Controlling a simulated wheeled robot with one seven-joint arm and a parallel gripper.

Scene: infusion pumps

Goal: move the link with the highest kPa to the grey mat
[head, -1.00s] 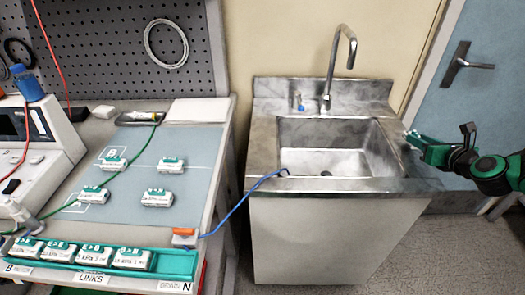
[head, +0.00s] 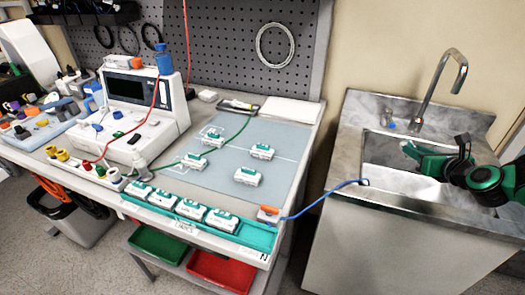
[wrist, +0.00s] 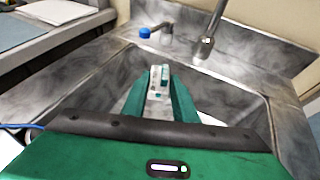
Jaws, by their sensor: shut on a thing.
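My gripper (head: 408,150) is over the sink in the head view, away from the bench. In the wrist view, my gripper (wrist: 159,90) is shut on a small white and teal link (wrist: 158,76), held between the two green fingers. Its reading is too small to tell. The grey mat (head: 285,135) lies on the bench to the left, with several white and teal links on it, such as one link (head: 248,176) near its front. A teal tray (head: 262,238) along the bench front holds several more links. Their kPa labels are not readable here.
The steel sink (head: 350,160) stands right of the bench, its tap (head: 440,92) rising behind my gripper. A blue cable (head: 318,196) runs from an orange-topped block (head: 268,214) to the sink. A green cable (head: 230,140) crosses the mat's left part. A white console (head: 150,110) stands further left.

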